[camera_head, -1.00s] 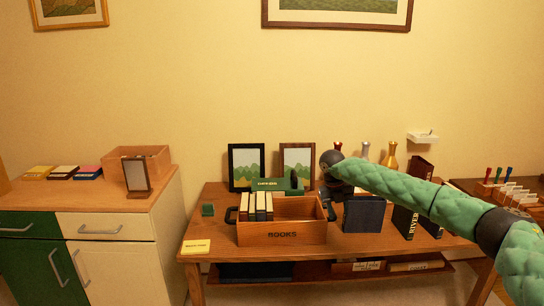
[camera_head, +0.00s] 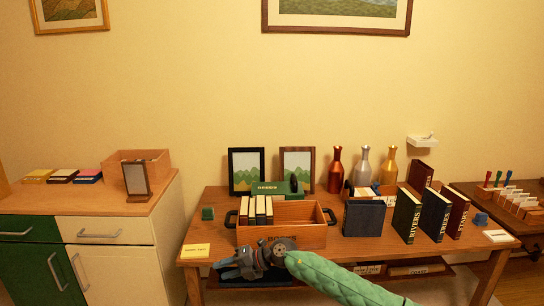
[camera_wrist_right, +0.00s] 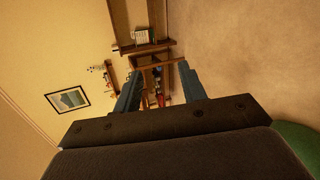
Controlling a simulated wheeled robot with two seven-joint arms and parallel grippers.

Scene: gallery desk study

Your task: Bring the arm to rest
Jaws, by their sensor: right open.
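My right arm (camera_head: 335,280), with a green quilted cover, comes in from the bottom right of the head view. Its gripper (camera_head: 224,268) points left in front of the desk's front edge, just below the wooden BOOKS box (camera_head: 310,236). It covers part of the box's front and label. In the right wrist view the two blue fingers (camera_wrist_right: 160,88) stand apart with nothing between them, so the gripper is open and empty. I cannot tell whether it touches the desk (camera_head: 350,250). My left gripper is not in view.
The BOOKS box holds several upright books (camera_head: 257,210). A dark blue book (camera_head: 362,218) and several standing books (camera_head: 406,215) are to its right, with three bottles (camera_head: 363,168) behind. A yellow card (camera_head: 196,250) lies at the front left. A cabinet (camera_head: 110,228) stands left.

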